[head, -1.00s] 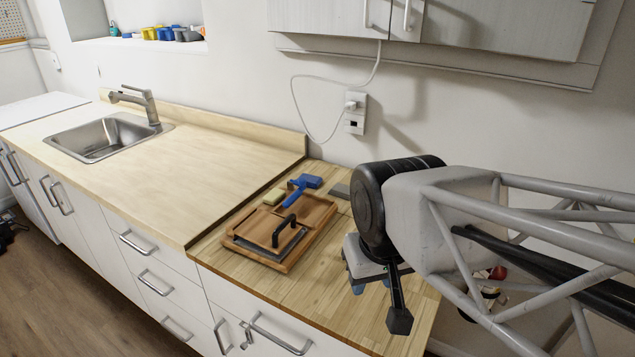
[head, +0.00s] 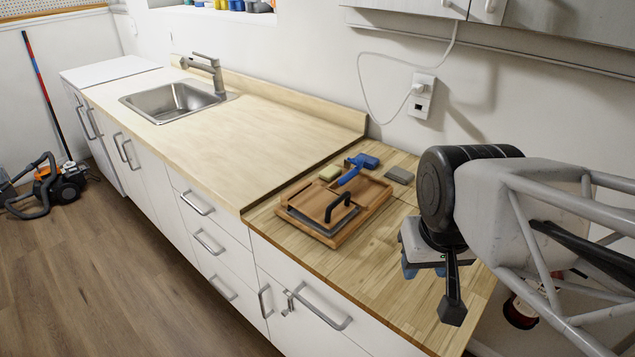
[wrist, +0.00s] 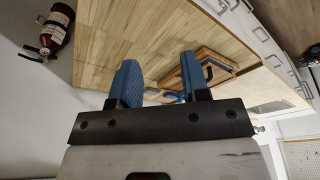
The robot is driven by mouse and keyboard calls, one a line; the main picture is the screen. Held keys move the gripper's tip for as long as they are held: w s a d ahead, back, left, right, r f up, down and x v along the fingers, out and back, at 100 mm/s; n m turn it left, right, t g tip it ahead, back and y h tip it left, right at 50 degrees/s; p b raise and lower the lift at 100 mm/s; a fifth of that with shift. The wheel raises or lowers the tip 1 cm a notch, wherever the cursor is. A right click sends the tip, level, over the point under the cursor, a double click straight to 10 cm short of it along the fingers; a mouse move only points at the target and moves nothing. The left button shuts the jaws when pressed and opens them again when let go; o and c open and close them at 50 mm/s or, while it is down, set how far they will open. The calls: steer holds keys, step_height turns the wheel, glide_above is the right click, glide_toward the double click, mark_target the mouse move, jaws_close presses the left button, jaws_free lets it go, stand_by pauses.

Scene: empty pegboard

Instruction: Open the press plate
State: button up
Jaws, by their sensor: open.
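The tray (wrist: 216,66) shows there beyond the right finger, with the black handle partly seen.
A blue-handled tool (head: 357,168), a tan block (head: 330,173) and a grey block (head: 400,175) lie around the tray's back. A sink (head: 175,98) is at the left. A red fire extinguisher (wrist: 54,30) is in the wrist view. The counter in front of my gripper is clear.

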steer(key=w+a+f+m+g, duration=0.1)
steer(key=w+a+m, duration=0.1)
steer(key=w, duration=0.8)
steer(key=w+a+f+m+g, duration=0.1)
steer(key=w+a+m, duration=0.2)
steer(key=w, duration=0.8)
steer(key=w+a+f+m+g, duration=0.1)
steer(key=w+a+f+m, duration=0.1)
steer(key=w, duration=0.9)
steer(key=shift+w+a+m+g+h, duration=0.2)
steer(key=shift+a+m, duration=0.1)
steer(key=shift+a, duration=0.3)
steer(key=shift+w+a+m+g+h, duration=0.1)
steer(key=shift+a+m+h, duration=0.15)
steer(key=shift+a, duration=0.35)
steer(key=shift+w+a+f, duration=0.2)
steer(key=shift+w, duration=0.2)
steer(key=shift+f, duration=0.2)
steer(key=shift+s+d+f, duration=0.1)
steer(key=shift+d+f, duration=0.05)
steer(key=shift+f, duration=1.1)
steer(key=shift+s+d+f, duration=0.1)
steer(key=shift+s+f, duration=0.05)
steer(key=shift+f, duration=1.05)
steer(key=shift+s+d+f, duration=0.1)
steer(key=shift+d+f, duration=0.05)
steer(key=shift+f, duration=1.1)
steer(key=shift+c, duration=0.3)
